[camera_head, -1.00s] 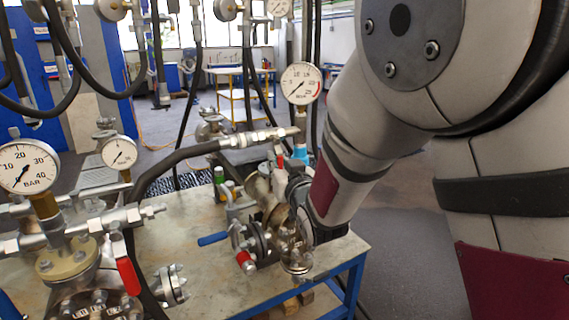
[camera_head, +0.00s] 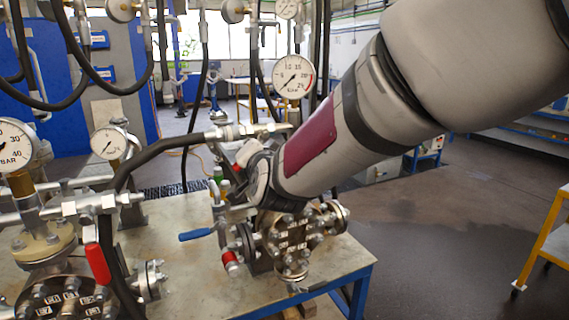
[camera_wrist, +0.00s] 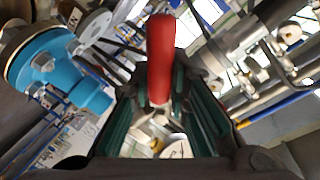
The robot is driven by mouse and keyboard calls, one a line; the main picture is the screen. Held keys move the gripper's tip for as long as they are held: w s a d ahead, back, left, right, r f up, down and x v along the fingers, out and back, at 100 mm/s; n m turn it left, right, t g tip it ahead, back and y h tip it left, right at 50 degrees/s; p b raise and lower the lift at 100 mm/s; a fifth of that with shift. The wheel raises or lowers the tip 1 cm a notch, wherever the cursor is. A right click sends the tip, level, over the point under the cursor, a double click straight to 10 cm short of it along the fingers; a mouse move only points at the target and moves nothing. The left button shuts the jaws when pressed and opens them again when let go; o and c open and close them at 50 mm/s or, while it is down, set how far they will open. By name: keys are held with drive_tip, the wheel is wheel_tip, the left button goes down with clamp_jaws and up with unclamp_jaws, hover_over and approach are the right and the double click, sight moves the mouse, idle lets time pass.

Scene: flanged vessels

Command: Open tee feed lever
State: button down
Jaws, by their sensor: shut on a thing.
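A red lever handle (camera_wrist: 160,55) stands between the green-padded fingers of my gripper (camera_wrist: 165,92) in the wrist view. The fingers are shut on it, and its upper end sticks out beyond them. In the head view my gripper (camera_head: 240,186) is at the left end of my arm, just above and behind a flanged metal tee vessel (camera_head: 290,240) on the bench. My wrist hides most of the gripped handle there. I cannot tell the lever's exact angle.
A blue lever (camera_head: 196,235) and a red-banded part (camera_head: 230,262) lie left of the tee. A black hose (camera_head: 135,170), gauges (camera_head: 293,76) and another red lever (camera_head: 98,264) crowd the bench's left side.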

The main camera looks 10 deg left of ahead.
sight(240, 138)
drive_tip(key=m+b, duration=0.2)
drive_tip(key=b, duration=0.1)
drive_tip(key=r+m+g+b, duration=0.1)
drive_tip(key=m, duration=0.1)
drive_tip(key=shift+s+a+b, duration=0.1)
drive_tip(key=shift+a+b, duration=0.15)
drive_tip(key=shift+b, duration=0.1)
drive_tip(key=r+m+b, duration=0.1)
drive_tip(key=b, duration=0.1)
drive_tip(key=m+y+b, duration=0.1)
drive_tip(key=m+b, duration=0.1)
drive_tip(key=shift+s+a+r+g, duration=0.15)
drive_tip(key=shift+r+g, duration=0.15)
drive_tip(key=shift+r, duration=0.05)
drive_tip(key=shift+r+b, duration=0.1)
drive_tip(key=shift+b, duration=0.25)
drive_tip(key=c, duration=1.5)
unclamp_jaws()
drive_tip(key=shift+r, duration=0.1)
drive_tip(key=shift+s+r, duration=0.1)
